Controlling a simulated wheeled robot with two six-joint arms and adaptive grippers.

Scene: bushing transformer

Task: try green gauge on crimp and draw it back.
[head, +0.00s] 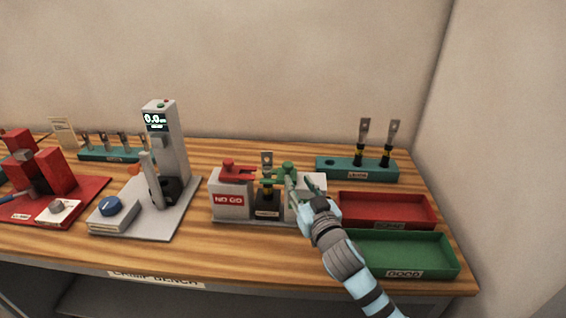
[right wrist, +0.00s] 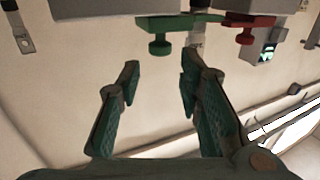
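The green gauge (head: 287,168) rests on the right white block of the gauge stand. Its arm reaches left towards the crimp (head: 267,161), a lug standing upright in the dark middle holder; whether they touch is unclear. In the right wrist view the green gauge (right wrist: 160,45) hangs inverted with its knob, beyond my fingertips. My right gripper (head: 303,187) is beside the gauge at its right front. It is open and empty; its fingers (right wrist: 158,85) are well apart in the wrist view. My left gripper is not in view.
The red gauge (head: 238,172) sits on the NO GO block (head: 229,199). A red tray (head: 385,225) and a green GOOD tray (head: 450,262) lie right. A teal rack (head: 335,172) holds two lugs behind. A grey tester (head: 165,140) and red press (head: 55,172) stand left.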

